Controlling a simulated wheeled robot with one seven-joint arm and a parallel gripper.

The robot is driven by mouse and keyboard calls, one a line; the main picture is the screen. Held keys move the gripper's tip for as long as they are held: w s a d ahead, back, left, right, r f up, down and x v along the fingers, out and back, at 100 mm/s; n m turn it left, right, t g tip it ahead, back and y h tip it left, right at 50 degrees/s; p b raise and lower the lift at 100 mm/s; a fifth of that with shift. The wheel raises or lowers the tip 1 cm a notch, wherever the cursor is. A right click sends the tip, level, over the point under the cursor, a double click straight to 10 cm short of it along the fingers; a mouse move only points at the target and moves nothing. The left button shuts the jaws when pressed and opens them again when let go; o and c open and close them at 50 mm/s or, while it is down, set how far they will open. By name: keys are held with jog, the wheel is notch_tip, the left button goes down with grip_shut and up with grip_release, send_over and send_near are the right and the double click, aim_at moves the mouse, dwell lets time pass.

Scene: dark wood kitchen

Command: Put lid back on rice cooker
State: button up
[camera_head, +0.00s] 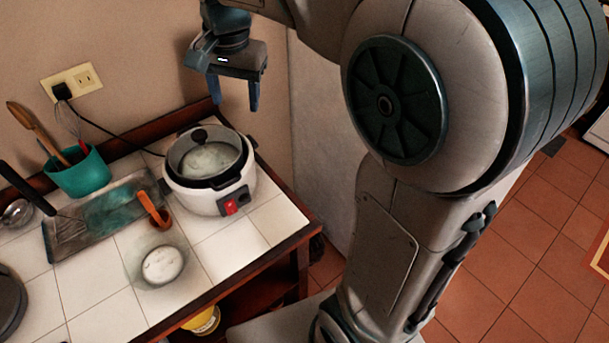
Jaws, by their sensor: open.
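The white rice cooker (213,201) stands near the right end of the tiled counter, with a red switch on its front. A round clear lid (209,158) with a black knob lies over its top; I cannot tell whether it is fully seated. White contents show through the glass. My gripper (235,106) is open and empty. It hangs with its fingers pointing down, above and slightly right of the cooker in the picture, apart from the lid and knob.
A clear bowl (138,267) with white contents stands in front of the cooker, by an orange-handled utensil (153,208). A cord runs to the wall outlet (73,83). Bare tiles lie right of the bowl.

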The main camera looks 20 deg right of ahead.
jog(key=s+d+f+n+t, duration=0.1)
jog(key=s+d+f+n, duration=0.2)
jog(key=s, duration=0.5)
jog(key=s+d+f+n+t, duration=0.1)
jog(key=s+d+f+n, duration=0.2)
jog(key=s+f, duration=0.3)
jog(key=shift+s+d+n, duration=0.4)
jog(key=shift+s+d, duration=0.25)
jog(key=shift+s, duration=0.6)
